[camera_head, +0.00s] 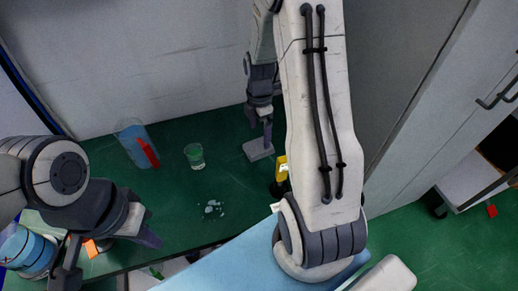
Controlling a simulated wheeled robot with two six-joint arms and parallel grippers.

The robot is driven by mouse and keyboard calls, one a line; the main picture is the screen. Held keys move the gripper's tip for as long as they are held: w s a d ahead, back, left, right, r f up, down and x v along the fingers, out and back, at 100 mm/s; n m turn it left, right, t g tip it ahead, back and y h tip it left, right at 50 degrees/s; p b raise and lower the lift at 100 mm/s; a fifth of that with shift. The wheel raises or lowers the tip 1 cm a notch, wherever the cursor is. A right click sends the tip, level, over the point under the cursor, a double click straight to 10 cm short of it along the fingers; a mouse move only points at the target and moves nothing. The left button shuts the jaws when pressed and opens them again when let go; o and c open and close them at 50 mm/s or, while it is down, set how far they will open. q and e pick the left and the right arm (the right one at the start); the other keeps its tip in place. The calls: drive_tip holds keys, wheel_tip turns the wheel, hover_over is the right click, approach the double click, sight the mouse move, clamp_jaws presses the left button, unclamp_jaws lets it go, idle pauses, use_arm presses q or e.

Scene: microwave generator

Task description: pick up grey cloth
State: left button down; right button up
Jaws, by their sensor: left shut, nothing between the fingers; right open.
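The grey cloth (258,150) is a small, flat, grey piece lying on the green table near its back edge, right of centre. My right gripper (260,122) is open and points down just above the cloth. I cannot tell whether its fingertips touch the cloth. My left gripper (146,238) is shut and empty at the lower left, over the table's front side and well away from the cloth.
A blue container (131,146) with a red piece and a clear glass (194,156) stand left of the cloth. A yellow-and-black object (281,172) stands to its right. Pale fragments (213,209) lie in front. The table (172,195) is clear between these.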

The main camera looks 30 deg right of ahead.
sight(258, 146)
wheel_tip(258, 146, down, 6)
drive_tip(key=shift+w+a, duration=0.1)
idle(0.4)
drive_tip(key=c, duration=1.1)
drive_tip(key=shift+o, duration=0.2)
drive_tip(key=shift+r, duration=0.1)
drive_tip(key=shift+r, duration=0.55)
wheel_tip(258, 146, up, 3)
drive_tip(key=shift+f, duration=0.2)
drive_tip(key=s+r, duration=0.7)
drive_tip(key=s, duration=0.4)
drive_tip(key=shift+s+a, duration=0.2)
drive_tip(key=shift+s, duration=0.15)
